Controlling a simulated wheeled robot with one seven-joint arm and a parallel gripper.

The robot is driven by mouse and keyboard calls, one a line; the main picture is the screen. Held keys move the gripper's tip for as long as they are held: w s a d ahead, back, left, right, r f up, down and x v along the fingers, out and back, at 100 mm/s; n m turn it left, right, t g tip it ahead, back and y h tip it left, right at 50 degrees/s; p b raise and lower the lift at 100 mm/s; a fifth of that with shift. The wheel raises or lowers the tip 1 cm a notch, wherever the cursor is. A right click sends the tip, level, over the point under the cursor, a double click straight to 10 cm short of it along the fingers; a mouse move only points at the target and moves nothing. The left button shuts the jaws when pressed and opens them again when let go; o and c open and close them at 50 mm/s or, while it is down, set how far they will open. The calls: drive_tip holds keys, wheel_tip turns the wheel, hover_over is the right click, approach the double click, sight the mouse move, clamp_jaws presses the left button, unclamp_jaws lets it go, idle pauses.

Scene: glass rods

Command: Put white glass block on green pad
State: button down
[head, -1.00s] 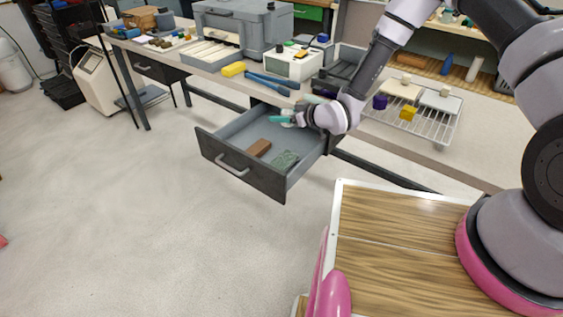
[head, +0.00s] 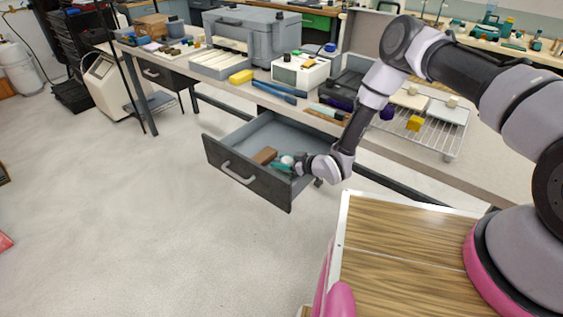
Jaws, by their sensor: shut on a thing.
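My gripper (head: 284,164) with teal fingers is low inside the open drawer, shut on the white glass block (head: 287,160). Only a small pale part of the block shows between the fingers. The green pad, seen earlier on the drawer floor near its front right corner, is now hidden behind my gripper and wrist. The block appears over the pad's place; whether it touches the pad I cannot tell.
The grey drawer (head: 247,184) stands pulled out under the bench. A brown block (head: 265,155) lies in it, just left of my gripper. The drawer's walls stand close around my wrist. A wire rack (head: 440,135) is on the bench at right.

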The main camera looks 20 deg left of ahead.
drive_tip(key=shift+f, duration=0.15)
drive_tip(key=shift+c, duration=1.2)
unclamp_jaws()
drive_tip(key=shift+r, duration=0.2)
drive_tip(key=v, duration=1.2)
drive_tip(key=shift+f, duration=0.1)
